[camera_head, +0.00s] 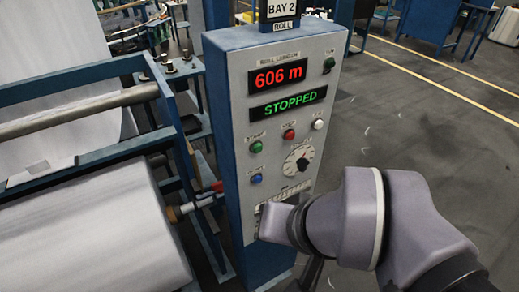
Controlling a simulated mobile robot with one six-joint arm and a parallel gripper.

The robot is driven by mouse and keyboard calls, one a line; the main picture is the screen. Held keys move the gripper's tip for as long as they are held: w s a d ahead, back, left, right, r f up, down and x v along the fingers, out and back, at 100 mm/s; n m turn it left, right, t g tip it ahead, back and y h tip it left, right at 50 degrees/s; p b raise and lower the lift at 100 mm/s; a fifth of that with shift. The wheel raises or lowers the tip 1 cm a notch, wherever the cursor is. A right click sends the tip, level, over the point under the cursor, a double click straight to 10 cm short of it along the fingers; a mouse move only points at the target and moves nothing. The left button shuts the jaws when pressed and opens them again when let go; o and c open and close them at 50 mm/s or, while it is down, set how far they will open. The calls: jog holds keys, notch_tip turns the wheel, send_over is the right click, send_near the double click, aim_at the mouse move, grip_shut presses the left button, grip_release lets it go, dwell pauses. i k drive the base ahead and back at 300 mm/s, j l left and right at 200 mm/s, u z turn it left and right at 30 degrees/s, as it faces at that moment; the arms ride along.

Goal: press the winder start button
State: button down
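The winder's control panel (230,120) is a blue post with a light grey face. Its red display (278,77) reads 606 m, and the green display (288,103) below reads STOPPED. A green button (256,147) sits at the left of the face under a small label that I cannot read surely. A red button (289,134) and a white one (318,124) are to its right, and a blue one (256,179) is below it. My gripper (277,222) is in front of the panel's bottom, below these buttons. Its fingers cannot be made out; contact with the panel is unclear.
A dial (297,160) is right of the blue button, and a small green-topped control (329,65) is at the upper right. A large white fabric roll (100,225) and a blue frame (172,125) stand left of the panel. Floor (420,120) is open to the right.

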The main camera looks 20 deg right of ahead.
aim_at(257, 148)
jog(key=j+z, duration=0.45)
jog(key=k+j+z, duration=0.1)
jog(key=j+z, duration=0.15)
jog(key=z, duration=0.2)
jog(key=k+j+z, duration=0.15)
jog(key=j+z, duration=0.15)
jog(key=z, duration=0.15)
jog(key=k+j+z, duration=0.15)
jog(key=j+z, duration=0.15)
jog(key=z, duration=0.15)
jog(key=k+j+z, duration=0.2)
jog(key=z, duration=0.25)
